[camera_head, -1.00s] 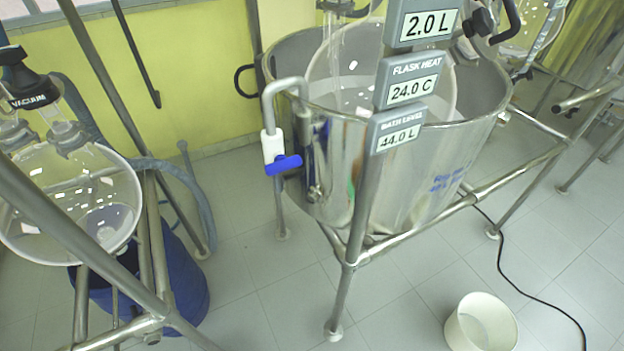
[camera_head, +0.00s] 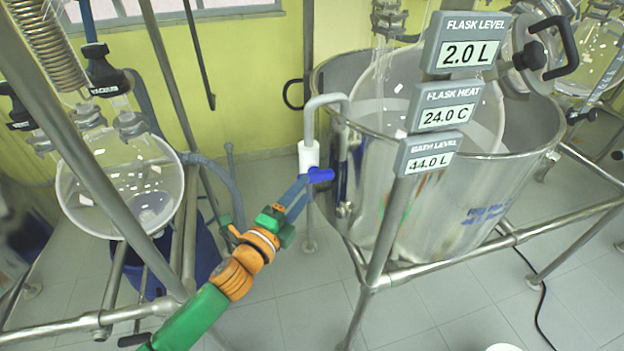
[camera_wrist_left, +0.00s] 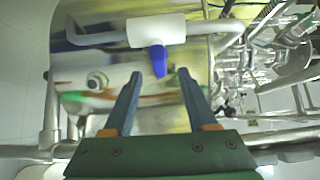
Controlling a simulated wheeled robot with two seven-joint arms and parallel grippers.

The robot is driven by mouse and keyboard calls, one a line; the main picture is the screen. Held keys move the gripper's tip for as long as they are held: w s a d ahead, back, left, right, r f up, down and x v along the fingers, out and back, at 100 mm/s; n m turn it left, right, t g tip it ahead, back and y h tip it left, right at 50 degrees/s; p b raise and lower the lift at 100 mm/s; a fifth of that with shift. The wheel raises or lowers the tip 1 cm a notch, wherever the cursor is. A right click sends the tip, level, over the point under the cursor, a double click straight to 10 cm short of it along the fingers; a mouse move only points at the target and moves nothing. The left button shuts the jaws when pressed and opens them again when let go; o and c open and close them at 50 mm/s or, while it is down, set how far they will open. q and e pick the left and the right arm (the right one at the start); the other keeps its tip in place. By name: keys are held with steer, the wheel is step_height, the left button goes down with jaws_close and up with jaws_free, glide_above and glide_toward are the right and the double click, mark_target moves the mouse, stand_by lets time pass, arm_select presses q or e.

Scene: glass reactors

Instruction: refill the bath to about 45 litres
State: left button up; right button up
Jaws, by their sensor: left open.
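The bath is a large steel tub (camera_head: 460,200) on a pipe frame. Its bath level display (camera_head: 430,154) reads 44.0 L. A bent grey pipe with a white tap body (camera_head: 308,154) hangs at the tub's left rim. The tap's blue handle (camera_head: 320,175) points right in the head view. My left gripper (camera_head: 303,186) reaches up to the handle from below. In the left wrist view the open jaws (camera_wrist_left: 159,78) point at the blue handle (camera_wrist_left: 158,60), which shows between and just past the fingertips. I cannot tell whether they touch. My right gripper is not in view.
The flask level display (camera_head: 467,54) reads 2.0 L and the flask heat display (camera_head: 449,117) reads 24.0 C. A second glass vessel (camera_head: 120,190) stands in a pipe frame at left, close to my left arm. A white container (camera_head: 503,347) shows at the bottom edge.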

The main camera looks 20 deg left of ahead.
mark_target(313, 183)
arm_select(q)
steer(key=w, duration=0.2)
steer(key=w+d, duration=0.1)
steer(key=w, duration=0.2)
jaws_close()
steer(key=shift+f, duration=0.25)
steer(key=n+t+b, duration=0.1)
steer(key=n+b, duration=0.1)
steer(key=b, duration=0.3)
steer(key=n+t+b, duration=0.2)
steer(key=b, duration=0.3)
steer(key=shift+f+t, duration=0.3)
steer(key=shift+f, duration=0.05)
steer(key=shift+n+y+b, duration=0.4)
steer(key=shift+b, duration=0.3)
steer(key=shift+d+r+t+b, duration=0.1)
steer(key=shift+r+t+b, duration=0.2)
steer(key=shift+t, duration=0.1)
